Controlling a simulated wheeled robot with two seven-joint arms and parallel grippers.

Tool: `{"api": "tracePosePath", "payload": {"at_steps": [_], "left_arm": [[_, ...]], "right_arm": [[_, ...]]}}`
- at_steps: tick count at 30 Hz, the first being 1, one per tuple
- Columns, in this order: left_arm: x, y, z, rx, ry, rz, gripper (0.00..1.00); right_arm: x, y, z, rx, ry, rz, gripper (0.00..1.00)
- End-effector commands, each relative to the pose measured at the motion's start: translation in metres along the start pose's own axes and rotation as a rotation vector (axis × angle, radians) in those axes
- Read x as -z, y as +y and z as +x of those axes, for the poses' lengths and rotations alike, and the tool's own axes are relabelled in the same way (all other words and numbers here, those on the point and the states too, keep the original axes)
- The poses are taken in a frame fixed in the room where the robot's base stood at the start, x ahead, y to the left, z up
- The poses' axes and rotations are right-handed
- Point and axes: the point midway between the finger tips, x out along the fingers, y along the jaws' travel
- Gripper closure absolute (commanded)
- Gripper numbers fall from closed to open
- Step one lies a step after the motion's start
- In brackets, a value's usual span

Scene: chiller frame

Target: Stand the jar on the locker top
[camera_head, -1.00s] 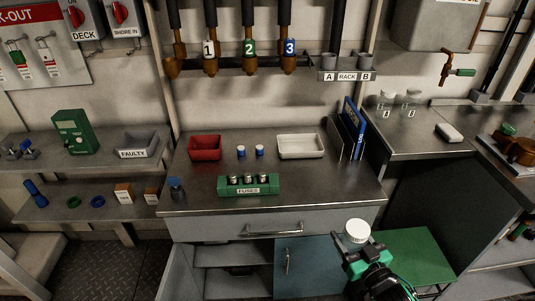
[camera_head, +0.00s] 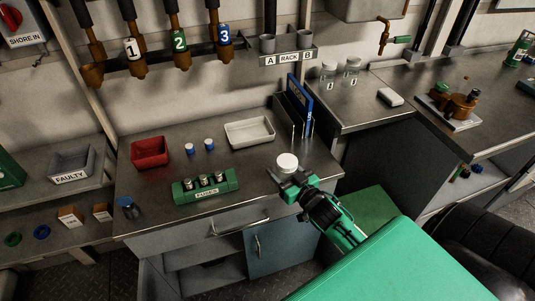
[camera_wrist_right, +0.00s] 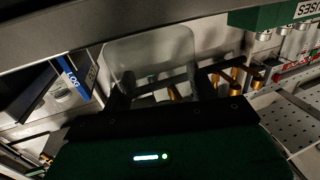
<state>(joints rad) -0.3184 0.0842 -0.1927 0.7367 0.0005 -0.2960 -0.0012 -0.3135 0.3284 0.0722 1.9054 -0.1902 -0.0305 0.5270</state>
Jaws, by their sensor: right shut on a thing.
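My right gripper (camera_head: 293,186) is shut on a jar with a round white lid (camera_head: 287,162). In the head view the jar appears upright, its lid against the right front part of the steel bench top (camera_head: 262,172); its height above it cannot be told. In the right wrist view the clear jar body (camera_wrist_right: 150,58) shows between the fingers (camera_wrist_right: 160,92). Most of the jar is hidden in the head view. A low unit with a green top (camera_head: 368,212) stands right of the bench; I cannot tell which surface is the locker top. My left gripper is not in view.
Two glass jars (camera_head: 328,72) stand on the right counter. A blue door (camera_head: 270,243) is below the bench.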

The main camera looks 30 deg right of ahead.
Motion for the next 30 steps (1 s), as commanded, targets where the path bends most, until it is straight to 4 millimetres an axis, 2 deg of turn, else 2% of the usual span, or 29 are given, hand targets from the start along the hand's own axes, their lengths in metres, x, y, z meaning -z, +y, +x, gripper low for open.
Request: {"api": "tracePosePath", "payload": {"at_steps": [3, 11, 20, 22, 30], "left_arm": [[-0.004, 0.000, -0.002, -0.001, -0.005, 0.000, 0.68], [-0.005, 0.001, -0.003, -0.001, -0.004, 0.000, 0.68], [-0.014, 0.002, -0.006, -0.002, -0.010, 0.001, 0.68], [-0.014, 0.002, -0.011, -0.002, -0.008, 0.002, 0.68], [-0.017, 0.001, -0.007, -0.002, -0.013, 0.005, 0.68]], "right_arm": [[0.002, 0.000, 0.021, 0.000, 0.002, 0.001, 0.63], [0.001, 0.000, 0.040, 0.000, 0.001, 0.001, 0.63], [0.002, 0.000, 0.079, 0.000, 0.001, 0.000, 0.63], [0.001, 0.000, 0.076, 0.000, -0.002, 0.002, 0.63], [-0.002, 0.000, 0.076, 0.001, 0.000, 0.000, 0.63]]}}
